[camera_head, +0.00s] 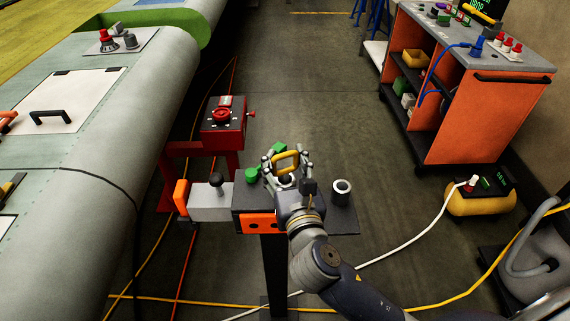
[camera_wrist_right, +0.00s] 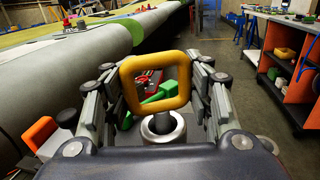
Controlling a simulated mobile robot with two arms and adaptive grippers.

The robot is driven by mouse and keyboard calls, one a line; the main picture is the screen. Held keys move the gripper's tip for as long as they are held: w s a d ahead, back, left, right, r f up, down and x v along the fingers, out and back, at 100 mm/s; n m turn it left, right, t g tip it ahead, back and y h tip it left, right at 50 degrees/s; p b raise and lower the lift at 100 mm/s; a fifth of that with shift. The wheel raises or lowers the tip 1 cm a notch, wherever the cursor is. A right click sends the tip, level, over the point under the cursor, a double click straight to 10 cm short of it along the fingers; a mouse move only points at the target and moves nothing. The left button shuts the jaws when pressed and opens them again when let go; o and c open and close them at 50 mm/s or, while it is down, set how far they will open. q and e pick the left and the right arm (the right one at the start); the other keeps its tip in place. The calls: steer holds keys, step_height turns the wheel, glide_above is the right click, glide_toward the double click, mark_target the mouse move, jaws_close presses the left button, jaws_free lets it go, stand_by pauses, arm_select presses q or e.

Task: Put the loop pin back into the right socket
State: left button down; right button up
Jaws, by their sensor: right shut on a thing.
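The loop pin (camera_head: 275,164) has a yellow-orange squared loop. My right gripper (camera_head: 284,170) is shut on it, above the dark stand. In the right wrist view the loop (camera_wrist_right: 130,85) stands upright between the fingers. Below it a grey ring (camera_wrist_right: 147,129) shows with a dark shaft in its middle. I cannot tell whether the shaft is inside the ring or in front of it. In the head view a grey ring-shaped socket (camera_head: 342,186) stands on the stand's right part, apart from the gripper. My left gripper is not in view.
The wing (camera_head: 150,160) fills the left. An orange cart (camera_head: 470,110) and cables are at right.

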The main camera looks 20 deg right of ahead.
steer(key=shift+f, duration=0.1)
steer(key=shift+f, duration=0.1)
steer(key=shift+f, duration=0.15)
steer(key=o, duration=1.2)
steer(key=shift+f, duration=0.1)
steer(key=shift+s+r, duration=0.1)
steer(key=shift+r, duration=0.3)
steer(key=s, duration=0.8)
steer(key=s+a, duration=0.1)
steer(key=s, duration=0.2)
steer(key=shift+s+a, duration=0.1)
steer(key=shift+s, duration=0.3)
